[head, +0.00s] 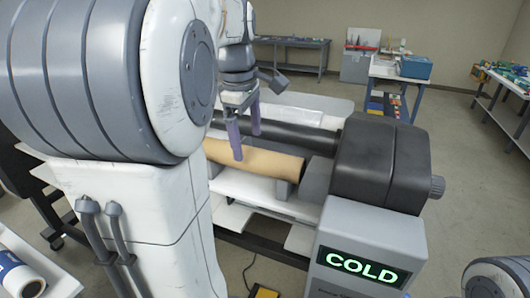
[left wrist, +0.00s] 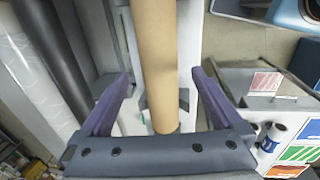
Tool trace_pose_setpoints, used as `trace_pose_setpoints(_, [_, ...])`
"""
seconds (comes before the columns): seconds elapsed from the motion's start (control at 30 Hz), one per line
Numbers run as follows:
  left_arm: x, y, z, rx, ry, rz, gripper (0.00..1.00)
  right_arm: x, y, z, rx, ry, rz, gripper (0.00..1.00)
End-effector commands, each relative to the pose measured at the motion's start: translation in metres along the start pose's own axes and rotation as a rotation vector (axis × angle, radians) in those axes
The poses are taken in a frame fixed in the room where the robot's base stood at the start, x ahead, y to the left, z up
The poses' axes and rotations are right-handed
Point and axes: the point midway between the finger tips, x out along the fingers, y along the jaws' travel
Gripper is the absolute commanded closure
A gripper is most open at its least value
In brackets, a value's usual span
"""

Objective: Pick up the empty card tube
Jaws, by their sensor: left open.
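The card tube (head: 262,162) is a plain tan cylinder lying in the laminator, in front of a black roller. Part of it is hidden behind my left arm in the head view. In the left wrist view the card tube (left wrist: 160,60) runs up the middle of the picture, between my fingers. My left gripper (head: 246,140) is open, with its purple fingers over the tube. In the left wrist view the left gripper (left wrist: 160,88) has one finger on each side of the tube, with gaps to both. My right gripper is not in view.
The laminator's black end housing (head: 382,160) and grey box with a lit COLD sign (head: 360,268) stand right of the tube. A dark roller (head: 290,134) lies just behind it. A white roll (head: 18,280) is at lower left. Benches stand farther back, with open floor between.

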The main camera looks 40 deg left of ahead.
Motion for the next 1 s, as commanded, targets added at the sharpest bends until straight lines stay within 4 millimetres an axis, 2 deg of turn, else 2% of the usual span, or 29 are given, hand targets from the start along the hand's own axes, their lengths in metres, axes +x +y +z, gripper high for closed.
trace_pose_setpoints(0.2, [0.027, 0.002, 0.004, 0.0, -0.002, -0.007, 0.0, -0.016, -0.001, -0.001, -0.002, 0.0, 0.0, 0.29])
trace_pose_setpoints(0.33, [0.045, 0.002, 0.003, -0.002, -0.001, -0.005, 0.0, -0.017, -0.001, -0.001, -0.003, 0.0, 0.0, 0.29])
trace_pose_setpoints(0.63, [0.05, 0.002, 0.002, -0.004, 0.0, -0.001, 0.0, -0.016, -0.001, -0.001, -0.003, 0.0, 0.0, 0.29])
trace_pose_setpoints(0.7, [0.05, 0.002, 0.002, -0.004, 0.0, -0.001, 0.27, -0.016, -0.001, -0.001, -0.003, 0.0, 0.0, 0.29])
trace_pose_setpoints(0.8, [0.05, 0.002, 0.002, -0.004, 0.0, -0.001, 0.6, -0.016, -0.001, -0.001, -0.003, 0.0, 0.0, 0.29])
trace_pose_setpoints(1.0, [0.05, 0.002, 0.002, -0.003, 0.001, -0.001, 0.6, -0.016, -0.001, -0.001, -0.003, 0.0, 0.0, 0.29])
